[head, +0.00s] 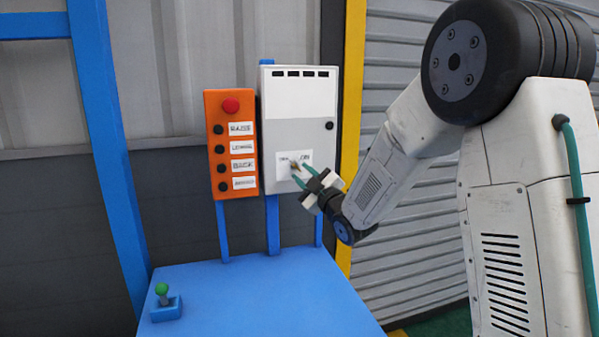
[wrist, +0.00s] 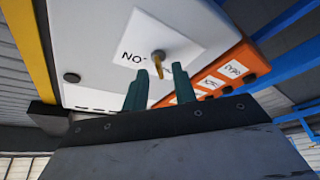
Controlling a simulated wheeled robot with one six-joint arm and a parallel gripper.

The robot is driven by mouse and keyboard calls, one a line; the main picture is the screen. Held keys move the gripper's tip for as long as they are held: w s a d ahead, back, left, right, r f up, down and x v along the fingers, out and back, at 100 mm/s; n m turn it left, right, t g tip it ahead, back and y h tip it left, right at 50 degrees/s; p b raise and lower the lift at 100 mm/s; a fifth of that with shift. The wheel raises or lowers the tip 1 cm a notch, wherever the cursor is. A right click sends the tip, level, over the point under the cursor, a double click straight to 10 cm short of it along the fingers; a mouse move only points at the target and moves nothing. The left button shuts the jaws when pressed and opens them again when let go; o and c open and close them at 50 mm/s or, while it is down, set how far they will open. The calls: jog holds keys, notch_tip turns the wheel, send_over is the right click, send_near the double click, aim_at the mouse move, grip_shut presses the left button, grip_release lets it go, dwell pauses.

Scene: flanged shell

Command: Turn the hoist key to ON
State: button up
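The hoist key (head: 293,165) is a small brass-coloured piece on the white label plate (head: 282,171) of the grey-and-white box (head: 300,100). In the wrist view the key (wrist: 156,66) stands out from the plate, near lettering that looks like an inverted "ON". My gripper (head: 303,175) is at the box front, just right of and below the key. In the wrist view my gripper (wrist: 161,76) has its two green fingers apart, with the key in the gap near the tips. I cannot tell whether either finger touches it. The key's exact turn position is unclear.
An orange button panel (head: 231,145) with a red knob (head: 231,105) stands directly left of the box. A blue table (head: 260,290) lies below, with a green-knobbed lever (head: 164,300) at its left. A yellow post (head: 350,110) rises right of the box.

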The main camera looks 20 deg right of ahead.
jog(key=shift+x, duration=1.2)
grip_shut()
